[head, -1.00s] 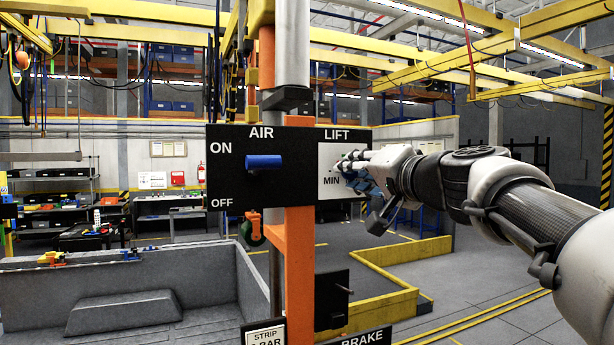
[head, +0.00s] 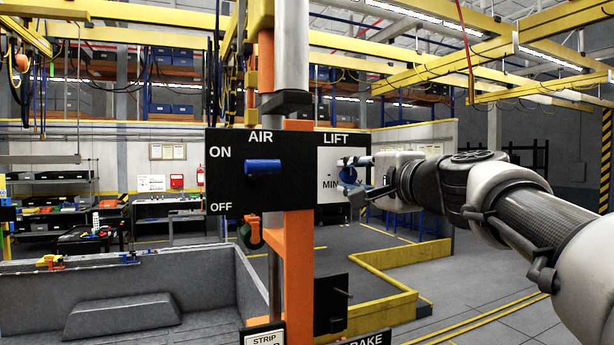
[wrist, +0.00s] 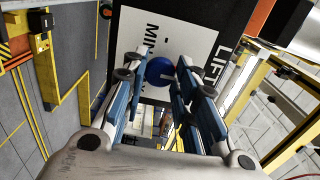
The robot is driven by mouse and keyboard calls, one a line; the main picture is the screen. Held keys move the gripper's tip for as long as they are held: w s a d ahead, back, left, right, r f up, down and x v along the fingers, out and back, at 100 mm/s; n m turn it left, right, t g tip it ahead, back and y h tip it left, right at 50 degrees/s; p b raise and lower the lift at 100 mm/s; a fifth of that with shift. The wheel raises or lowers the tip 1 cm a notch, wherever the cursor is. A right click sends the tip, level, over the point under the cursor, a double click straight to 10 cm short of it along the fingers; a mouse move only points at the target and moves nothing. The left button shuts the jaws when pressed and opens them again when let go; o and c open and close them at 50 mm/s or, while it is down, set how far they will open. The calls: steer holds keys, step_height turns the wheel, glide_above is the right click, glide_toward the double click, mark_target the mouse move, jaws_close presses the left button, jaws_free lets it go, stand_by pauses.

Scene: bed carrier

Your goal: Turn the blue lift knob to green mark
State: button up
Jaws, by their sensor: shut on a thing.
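The blue lift knob (wrist: 158,70) is round with a pale pointer line and sits on a white plate (wrist: 137,38) marked MIN. It also shows in the head view (head: 348,175), partly covered by my fingers. My gripper (head: 347,174) reaches in from the right, with one finger above the knob and one below. In the wrist view my gripper (wrist: 156,72) has its blue-padded fingers on both sides of the knob, shut on it. I cannot make out a green mark in either view; part of the plate is behind my gripper.
The black panel (head: 225,190) also carries a blue AIR lever (head: 263,166), lying level between ON and OFF. An orange post (head: 299,265) stands behind and below the panel. A grey bin (head: 120,297) is at the lower left. Floor to the right is open.

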stand_by(0.4)
steer(key=o, duration=1)
steer(key=shift+o, duration=0.2)
steer(key=v, duration=0.7)
steer(key=shift+s, duration=0.25)
steer(key=shift+d, duration=0.1)
